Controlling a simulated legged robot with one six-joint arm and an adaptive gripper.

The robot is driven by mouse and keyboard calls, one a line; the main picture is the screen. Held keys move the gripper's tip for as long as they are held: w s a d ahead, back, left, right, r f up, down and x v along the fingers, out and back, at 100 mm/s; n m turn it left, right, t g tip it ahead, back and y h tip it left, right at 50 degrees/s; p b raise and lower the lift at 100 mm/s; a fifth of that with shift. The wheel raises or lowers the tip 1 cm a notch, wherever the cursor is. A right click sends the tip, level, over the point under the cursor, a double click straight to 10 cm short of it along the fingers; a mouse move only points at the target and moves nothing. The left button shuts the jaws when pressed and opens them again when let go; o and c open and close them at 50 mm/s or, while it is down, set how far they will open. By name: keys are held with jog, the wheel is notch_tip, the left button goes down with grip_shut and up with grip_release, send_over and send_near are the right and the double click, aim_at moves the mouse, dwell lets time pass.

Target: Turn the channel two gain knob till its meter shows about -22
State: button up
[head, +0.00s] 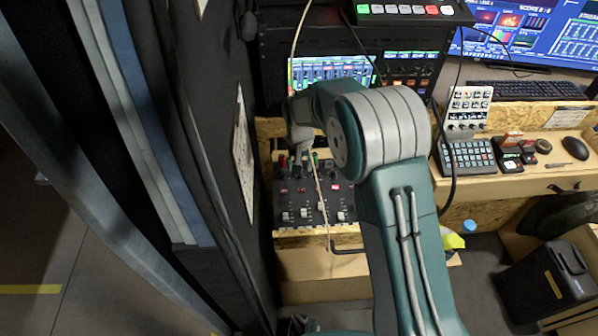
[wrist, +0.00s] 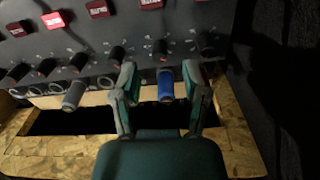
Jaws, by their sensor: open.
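The mixer (head: 312,205) lies below the screens in the head view, with knobs, red buttons and faders. My gripper (head: 301,150) is over its far edge, partly hidden by my arm. In the wrist view my gripper (wrist: 160,88) is open, with one finger on each side of a blue cylindrical knob or plug (wrist: 165,86). A gap shows at its right; contact at its left is unclear. A similar grey one (wrist: 74,95) stands to the left. Labels are unreadable, so I cannot tell which is channel two gain. The bar-display screen (head: 335,70) shows no readable value.
Several black knobs (wrist: 117,54) stand close by in a row, with red buttons (wrist: 98,8) behind them. A wooden frame (wrist: 55,150) borders the mixer. A dark wall panel (head: 215,150) is close on the left. A thin cable (head: 318,185) hangs across the mixer.

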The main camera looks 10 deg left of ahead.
notch_tip(320, 180, up, 8)
jog(key=shift+a, duration=0.15)
jog(key=shift+r, duration=0.15)
dwell(0.3)
jog(key=s+d+r+m+t, duration=0.1)
jog(key=s+d+r, duration=0.4)
jog(key=d+r, duration=0.3)
jog(key=s+d+r+t, duration=0.2)
jog(key=s+d+r, duration=0.4)
jog(key=d+r, duration=0.2)
jog(key=s+d+t, duration=0.1)
jog(key=s+d, duration=0.4)
jog(key=s, duration=0.3)
jog(key=s+d+t, duration=0.1)
jog(key=s+d, duration=0.4)
jog(key=s, duration=0.4)
jog(key=shift+s+r+m+t, duration=0.2)
jog(key=shift+r+m+t, duration=0.1)
jog(key=shift+r+m, duration=0.1)
